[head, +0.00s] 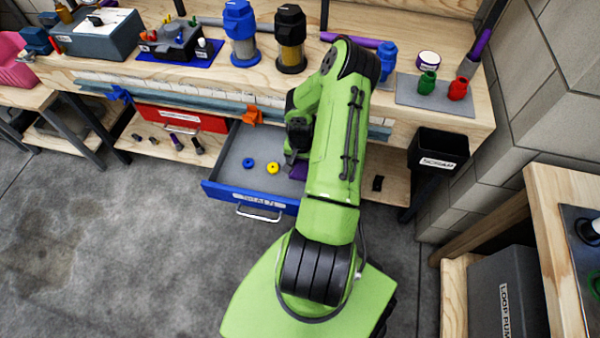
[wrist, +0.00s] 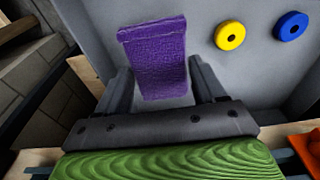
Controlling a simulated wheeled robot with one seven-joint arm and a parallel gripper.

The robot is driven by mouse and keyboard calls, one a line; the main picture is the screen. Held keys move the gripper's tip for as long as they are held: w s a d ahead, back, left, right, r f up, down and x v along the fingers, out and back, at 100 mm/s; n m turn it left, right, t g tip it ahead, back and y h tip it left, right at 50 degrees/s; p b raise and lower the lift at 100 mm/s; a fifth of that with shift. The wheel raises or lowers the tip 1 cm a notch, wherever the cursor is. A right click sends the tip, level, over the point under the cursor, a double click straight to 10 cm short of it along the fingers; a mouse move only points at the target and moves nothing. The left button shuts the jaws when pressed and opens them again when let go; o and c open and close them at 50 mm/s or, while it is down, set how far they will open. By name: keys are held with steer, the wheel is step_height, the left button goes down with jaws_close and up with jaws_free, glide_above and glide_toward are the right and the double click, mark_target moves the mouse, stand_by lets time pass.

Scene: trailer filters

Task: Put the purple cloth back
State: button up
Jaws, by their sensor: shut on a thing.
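The purple cloth (wrist: 155,62) is between the two fingers of my gripper (wrist: 162,85) in the wrist view, and the gripper is shut on it. The cloth hangs out beyond the fingertips, over the grey floor of the open blue drawer. In the head view a small part of the cloth (head: 298,171) shows beside my arm at the drawer's right end; my arm hides the rest. I cannot tell whether the cloth touches the drawer floor. My gripper (head: 291,160) is mostly hidden there too.
The blue drawer (head: 225,190) is pulled out below the workbench (head: 215,80). A yellow ring (head: 272,168) and a blue ring (head: 248,163) lie in it. A red drawer (head: 182,120) is to its left. A black scrap bin (head: 438,149) hangs at the right. The floor in front is clear.

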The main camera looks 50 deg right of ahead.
mark_target(301, 165)
step_height(301, 165, down, 5)
steer(key=shift+r+b, duration=0.2)
steer(key=shift+b, duration=0.45)
steer(key=shift+r, duration=0.1)
steer(key=o, duration=1)
